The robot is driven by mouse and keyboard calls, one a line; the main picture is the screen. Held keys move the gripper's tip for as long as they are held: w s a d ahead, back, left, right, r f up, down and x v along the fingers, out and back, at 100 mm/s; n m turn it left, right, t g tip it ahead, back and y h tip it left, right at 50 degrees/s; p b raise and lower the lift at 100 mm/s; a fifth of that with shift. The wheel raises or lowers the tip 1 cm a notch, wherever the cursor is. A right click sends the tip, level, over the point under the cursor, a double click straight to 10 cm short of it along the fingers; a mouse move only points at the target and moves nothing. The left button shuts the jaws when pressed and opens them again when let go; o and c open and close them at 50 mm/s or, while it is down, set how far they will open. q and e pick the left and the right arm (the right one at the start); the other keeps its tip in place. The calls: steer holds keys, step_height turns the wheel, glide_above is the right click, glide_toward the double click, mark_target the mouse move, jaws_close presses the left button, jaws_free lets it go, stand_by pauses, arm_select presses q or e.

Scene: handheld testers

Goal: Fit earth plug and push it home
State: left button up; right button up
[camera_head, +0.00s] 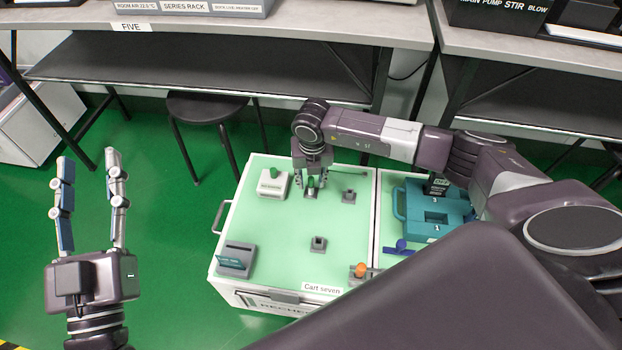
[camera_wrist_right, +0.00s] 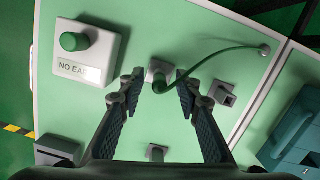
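The green earth plug (camera_head: 311,182) stands in a small grey holder on the pale green cart top; the right wrist view shows the plug (camera_wrist_right: 159,86) with its green cable curving to a round anchor (camera_wrist_right: 264,50). My right gripper (camera_head: 312,185) is over it, with its open fingers on either side; in the right wrist view gaps show between fingers and plug. A white tester box (camera_head: 268,186) with a green round knob (camera_wrist_right: 74,41) and a label starting "NO EA" stands left of it. My left gripper (camera_head: 90,160) is open and empty over the green floor.
Grey square sockets (camera_head: 348,197) (camera_head: 318,244) stand right of and in front of the plug. A grey slotted block (camera_head: 238,256) is at the front left. A teal case (camera_head: 408,208) and an orange-knobbed part (camera_head: 361,270) are to the right. A black stool (camera_head: 205,106) stands behind.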

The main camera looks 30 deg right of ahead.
steer(key=shift+r, duration=0.15)
step_height(320, 180, up, 12)
steer(key=s, duration=0.1)
steer(key=shift+s+a, duration=0.35)
